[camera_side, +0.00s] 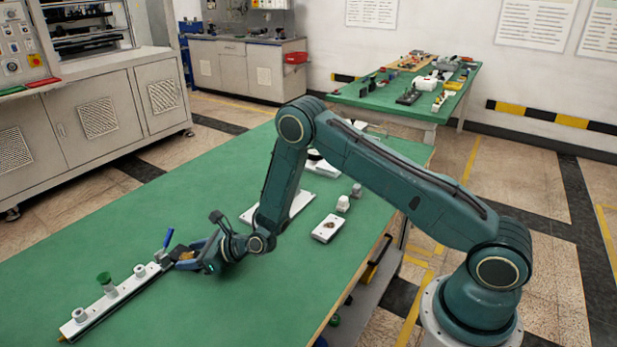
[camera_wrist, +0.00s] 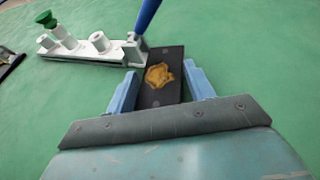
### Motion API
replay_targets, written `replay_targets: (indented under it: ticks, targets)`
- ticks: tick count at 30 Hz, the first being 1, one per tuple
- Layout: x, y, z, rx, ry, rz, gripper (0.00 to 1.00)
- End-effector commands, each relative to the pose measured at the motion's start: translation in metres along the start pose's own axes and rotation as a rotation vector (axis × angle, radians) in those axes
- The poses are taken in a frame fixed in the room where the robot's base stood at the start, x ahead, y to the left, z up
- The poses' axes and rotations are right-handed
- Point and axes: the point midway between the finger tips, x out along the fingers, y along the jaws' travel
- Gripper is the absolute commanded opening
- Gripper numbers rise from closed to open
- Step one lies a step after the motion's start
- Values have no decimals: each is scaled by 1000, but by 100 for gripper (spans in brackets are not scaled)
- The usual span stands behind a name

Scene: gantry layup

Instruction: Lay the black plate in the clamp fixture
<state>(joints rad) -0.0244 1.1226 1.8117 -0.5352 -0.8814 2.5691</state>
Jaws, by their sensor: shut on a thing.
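The black plate (camera_wrist: 172,54) has an orange-brown patch on top and lies lengthwise between the two blue fingers of my gripper (camera_wrist: 160,82), which is shut on its sides. In the side view my gripper (camera_side: 196,256) is low over the green table, at the right end of the clamp fixture. The clamp fixture (camera_side: 98,311) is a long white bar with grey posts, a green knob and a blue lever. In the wrist view the fixture (camera_wrist: 88,55) is at upper left, and the plate's far end overlaps its lever end. I cannot tell if they touch.
The green table (camera_side: 250,307) is clear in front of the fixture. A white plate (camera_side: 285,212) and a small white block with a dark spot (camera_side: 327,229) lie behind my arm. Small grey and white pieces (camera_side: 343,203) stand close by. A dark object (camera_wrist: 8,62) shows at the wrist view's left edge.

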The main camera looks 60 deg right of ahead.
Motion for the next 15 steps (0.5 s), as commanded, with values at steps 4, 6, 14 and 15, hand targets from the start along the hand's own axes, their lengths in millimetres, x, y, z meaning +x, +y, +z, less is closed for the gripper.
replay_targets:
  ticks: [4, 6, 14, 15]
  targets:
    - [-2, 6, -1, 2, 13, 13, 14]
    - [-3, 7, 2, 2, 14, 14, 2]
    - [-23, 7, -2, 6, 16, 16, 0]
    - [-28, 6, -4, 7, 16, 14, 0]
